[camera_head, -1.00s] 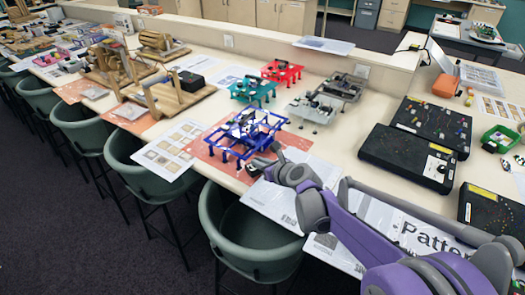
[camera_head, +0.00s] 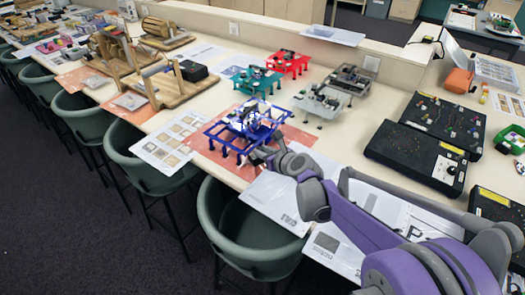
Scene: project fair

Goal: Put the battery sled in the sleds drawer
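A blue open frame on legs (camera_head: 228,145) stands on an orange-red mat (camera_head: 203,161) near the table's front edge. White and dark parts (camera_head: 247,118) sit in its middle; I cannot tell whether one is the battery sled. My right gripper (camera_head: 258,157) is at the frame's near right corner, low over the mat; whether it touches the frame is unclear. Its fingers are small and partly lost against the frame, so open or shut does not show. No drawer that I can identify as the sleds drawer shows. My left gripper is out of view.
Similar teal (camera_head: 257,82), red (camera_head: 289,62) and grey (camera_head: 322,101) frames stand behind. Black boards (camera_head: 415,160) and an orange box (camera_head: 458,82) lie to the right, wooden devices (camera_head: 172,87) to the left. Green chairs (camera_head: 250,240) line the front edge.

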